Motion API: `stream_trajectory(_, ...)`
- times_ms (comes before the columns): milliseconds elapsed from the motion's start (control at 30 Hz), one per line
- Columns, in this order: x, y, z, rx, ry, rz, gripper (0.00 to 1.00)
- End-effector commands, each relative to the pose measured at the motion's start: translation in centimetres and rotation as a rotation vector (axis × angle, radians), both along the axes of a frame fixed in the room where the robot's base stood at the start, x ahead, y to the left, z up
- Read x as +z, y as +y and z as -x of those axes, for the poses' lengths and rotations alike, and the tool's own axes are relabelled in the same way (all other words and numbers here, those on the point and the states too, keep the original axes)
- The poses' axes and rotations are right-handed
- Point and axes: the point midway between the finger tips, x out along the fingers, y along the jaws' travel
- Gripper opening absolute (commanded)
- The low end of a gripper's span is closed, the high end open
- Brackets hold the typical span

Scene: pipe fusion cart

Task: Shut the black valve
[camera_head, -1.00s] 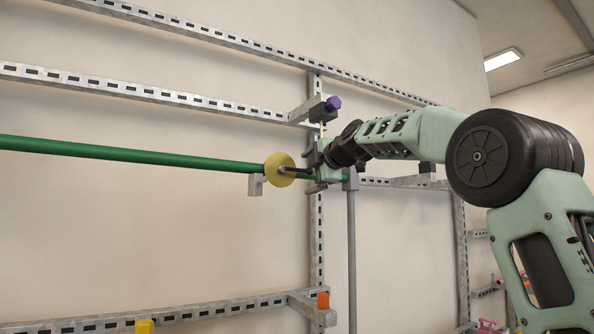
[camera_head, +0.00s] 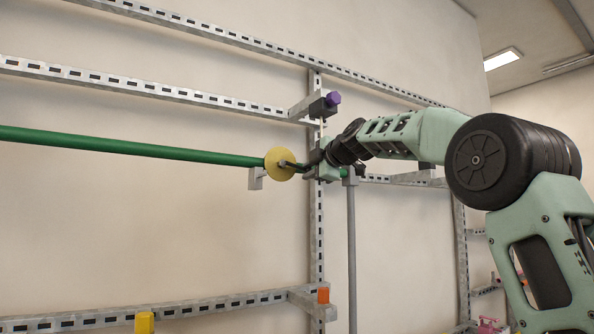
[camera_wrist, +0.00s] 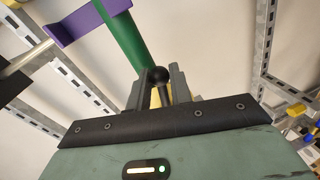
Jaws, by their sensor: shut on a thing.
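The black valve shows as a dark lever (camera_head: 291,165) at the yellow disc (camera_head: 279,164) on the green pipe (camera_head: 130,147). My gripper (camera_head: 309,170) is at the lever's outer end, just right of the disc. In the wrist view, the valve's round black knob (camera_wrist: 159,74) and stem stand between the two grey fingers of my gripper (camera_wrist: 164,88). The fingers are shut on this black handle. A little of the yellow disc (camera_wrist: 134,96) shows behind them. The valve's body is mostly hidden.
A purple-ended bracket (camera_head: 332,99) juts out just above my gripper. A grey vertical post (camera_head: 351,250) stands just below and right of it. Slotted metal rails (camera_head: 150,95) line the wall. An orange block (camera_head: 323,296) and a yellow block (camera_head: 144,322) sit lower down.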

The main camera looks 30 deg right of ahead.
Motion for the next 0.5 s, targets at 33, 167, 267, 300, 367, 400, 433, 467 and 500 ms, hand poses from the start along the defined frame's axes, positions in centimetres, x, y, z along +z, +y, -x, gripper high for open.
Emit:
stream_trajectory(33, -0.29, 0.04, 0.00, 0.001, 0.001, -0.014, 0.05)
stream_trajectory(167, -0.22, 0.06, 0.00, 0.001, 0.003, -0.027, 0.05)
stream_trajectory(267, -0.20, 0.07, -0.01, 0.001, 0.003, -0.026, 0.05)
stream_trajectory(300, -0.20, 0.07, -0.02, 0.001, 0.003, -0.026, 0.05)
stream_trajectory(367, -0.28, 0.07, -0.02, 0.002, 0.003, -0.029, 0.05)
stream_trajectory(400, -0.44, 0.07, -0.02, 0.001, 0.003, -0.038, 0.05)
stream_trajectory(433, -0.59, 0.09, -0.02, 0.001, 0.004, -0.049, 0.05)
stream_trajectory(467, -0.77, 0.12, -0.02, 0.001, 0.003, -0.063, 0.05)
stream_trajectory(500, -1.02, 0.17, -0.03, 0.000, 0.004, -0.086, 0.05)
